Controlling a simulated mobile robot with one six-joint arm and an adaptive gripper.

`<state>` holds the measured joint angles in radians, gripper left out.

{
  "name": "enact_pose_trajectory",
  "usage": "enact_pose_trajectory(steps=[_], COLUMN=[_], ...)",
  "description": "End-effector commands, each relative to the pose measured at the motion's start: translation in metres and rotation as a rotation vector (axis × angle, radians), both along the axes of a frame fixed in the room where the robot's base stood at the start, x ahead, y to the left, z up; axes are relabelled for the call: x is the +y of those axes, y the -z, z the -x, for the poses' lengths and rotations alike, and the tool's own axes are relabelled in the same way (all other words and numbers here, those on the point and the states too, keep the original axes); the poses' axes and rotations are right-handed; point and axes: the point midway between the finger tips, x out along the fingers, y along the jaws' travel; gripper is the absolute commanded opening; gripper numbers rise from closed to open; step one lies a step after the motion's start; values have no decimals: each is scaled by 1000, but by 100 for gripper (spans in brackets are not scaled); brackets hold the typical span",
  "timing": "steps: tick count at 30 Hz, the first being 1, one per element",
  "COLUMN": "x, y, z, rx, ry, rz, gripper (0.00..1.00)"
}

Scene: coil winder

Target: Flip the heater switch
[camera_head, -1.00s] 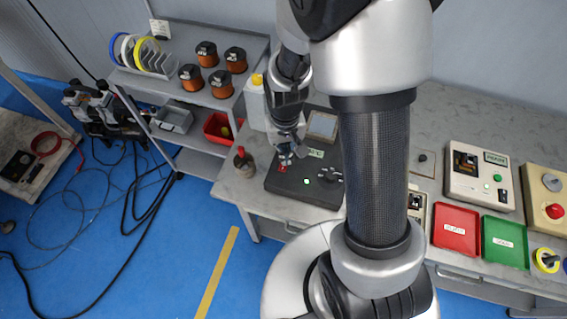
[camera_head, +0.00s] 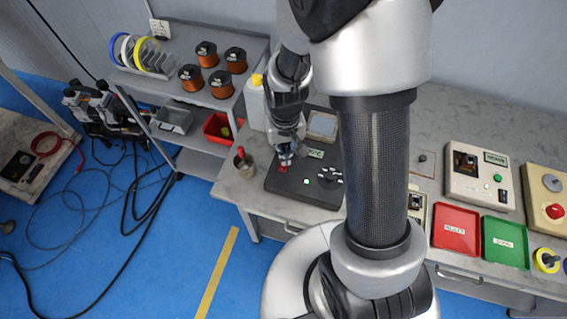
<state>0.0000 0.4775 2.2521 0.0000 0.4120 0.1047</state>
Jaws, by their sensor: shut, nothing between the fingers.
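A black control box (camera_head: 304,193) lies on the grey bench at the centre, with a small green light, a round dial and a green display on its top. A small red part (camera_head: 283,169), perhaps the heater switch, shows at the box's upper left, partly hidden by my gripper. My gripper (camera_head: 285,161) is shut and empty, pointing down right at the red part. I cannot tell whether it touches it. The switch's position is too small to tell.
At right are a red tray (camera_head: 456,228), a green tray (camera_head: 505,242) and a beige control box (camera_head: 480,172). My arm hides the bench's middle.

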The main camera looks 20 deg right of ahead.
Motion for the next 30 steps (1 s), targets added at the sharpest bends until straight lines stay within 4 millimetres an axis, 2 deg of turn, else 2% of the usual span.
enact_pose_trajectory(steps=[30], x=[0], y=[16], z=[0], rx=[0], ry=[0], rz=[0], gripper=[0])
